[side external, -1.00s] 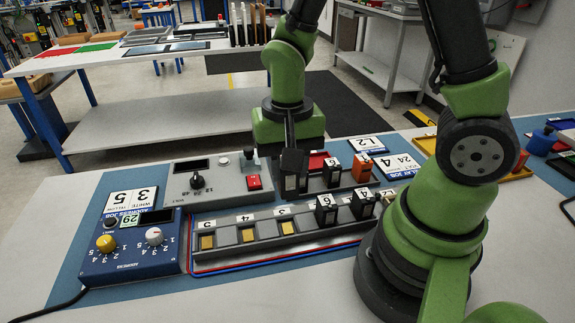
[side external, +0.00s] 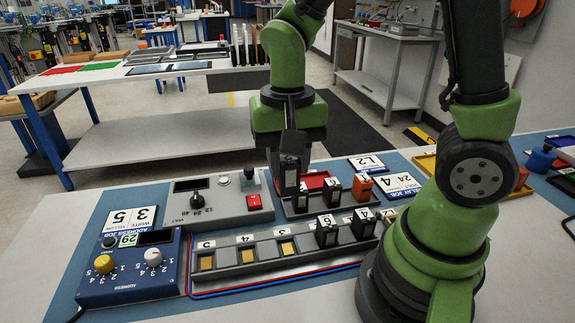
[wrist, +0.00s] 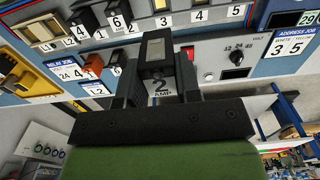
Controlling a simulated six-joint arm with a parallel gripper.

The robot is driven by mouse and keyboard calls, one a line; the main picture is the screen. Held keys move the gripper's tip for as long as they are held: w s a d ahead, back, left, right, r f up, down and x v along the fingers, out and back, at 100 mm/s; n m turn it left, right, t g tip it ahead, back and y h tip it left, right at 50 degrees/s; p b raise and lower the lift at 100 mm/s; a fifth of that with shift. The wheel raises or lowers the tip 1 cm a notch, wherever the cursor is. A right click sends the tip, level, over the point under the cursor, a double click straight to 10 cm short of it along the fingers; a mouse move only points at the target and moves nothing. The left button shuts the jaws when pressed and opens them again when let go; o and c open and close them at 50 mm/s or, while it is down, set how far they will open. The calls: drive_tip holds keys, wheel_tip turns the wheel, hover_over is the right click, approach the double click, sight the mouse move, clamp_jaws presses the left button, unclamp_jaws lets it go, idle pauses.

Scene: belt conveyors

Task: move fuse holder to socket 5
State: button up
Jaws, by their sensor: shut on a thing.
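My gripper (wrist: 155,85) is shut on a black fuse holder (wrist: 155,50) marked "2 AMP", with a pale window on its end. In the side view my gripper (side external: 290,165) holds it upright above the left end of the rear holder rack. Socket 5 (side external: 206,263) is the leftmost place in the front socket row, with a brass-coloured inside and nothing in it. In the wrist view its label 5 (wrist: 235,10) shows near the top edge. The held holder is to the right of and behind socket 5 in the side view.
Sockets 4 (side external: 247,256) and 3 (side external: 287,248) are empty. Black fuse holders (side external: 327,230) fill sockets farther right. An orange holder (side external: 362,187) stands in the rear rack. The voltage panel (side external: 220,198) with its knob and the blue address box (side external: 130,270) lie to the left.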

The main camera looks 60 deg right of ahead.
drive_tip(key=shift+r, duration=0.1)
drive_tip(key=shift+o, duration=0.6)
drive_tip(key=shift+c, duration=0.5)
drive_tip(key=w+a+f, duration=0.7)
drive_tip(key=w+a, duration=0.4)
drive_tip(key=shift+s+d+f, duration=0.1)
drive_tip(key=shift+f, duration=1.5)
drive_tip(key=shift+s+d+f, duration=0.1)
drive_tip(key=shift+f, duration=1.45)
drive_tip(key=shift+f, duration=0.8)
drive_tip(key=o, duration=1.5)
drive_tip(key=shift+c, duration=0.2)
